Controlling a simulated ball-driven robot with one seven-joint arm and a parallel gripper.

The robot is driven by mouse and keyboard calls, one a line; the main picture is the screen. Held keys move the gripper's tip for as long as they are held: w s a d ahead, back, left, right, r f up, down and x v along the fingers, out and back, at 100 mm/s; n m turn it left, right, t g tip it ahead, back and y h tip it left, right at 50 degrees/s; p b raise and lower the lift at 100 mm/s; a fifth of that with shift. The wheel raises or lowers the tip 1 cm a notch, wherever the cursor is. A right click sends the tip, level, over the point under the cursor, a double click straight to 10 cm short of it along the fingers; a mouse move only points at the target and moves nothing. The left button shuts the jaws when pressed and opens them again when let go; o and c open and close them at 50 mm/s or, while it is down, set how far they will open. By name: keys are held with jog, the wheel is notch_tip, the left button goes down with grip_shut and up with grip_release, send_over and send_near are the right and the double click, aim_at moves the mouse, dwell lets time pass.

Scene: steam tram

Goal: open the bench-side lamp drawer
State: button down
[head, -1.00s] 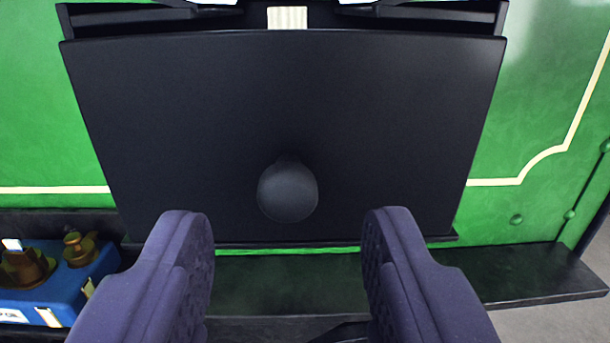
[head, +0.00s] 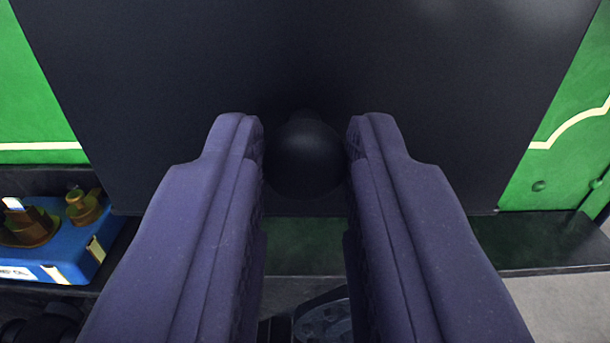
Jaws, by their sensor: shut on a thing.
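The lamp drawer's dark front (head: 430,90) fills the upper middle of the head view. Its round black knob (head: 305,162) sits low on the front, in the middle. My gripper (head: 305,150) has its two purple padded fingers on the left and right sides of the knob, shut on it. The drawer's top edge is out of view, so I cannot tell from this frame whether it stands out from its housing.
A blue tray (head: 75,235) with brass fittings (head: 85,205) stands at the lower left on a dark ledge (head: 535,240). The green panel (head: 575,165) with a cream line lies behind the drawer. Grey floor shows at the lower right.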

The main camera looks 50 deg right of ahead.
jog(key=p+v, duration=0.2)
jog(key=v, duration=1.2)
jog(key=shift+s+a, duration=0.15)
jog(key=c, duration=1)
grip_release()
jog(key=shift+o, duration=0.2)
jog(key=p+v, duration=0.2)
jog(key=v, duration=0.5)
jog(key=shift+s+a, duration=0.25)
jog(key=shift+a, duration=0.05)
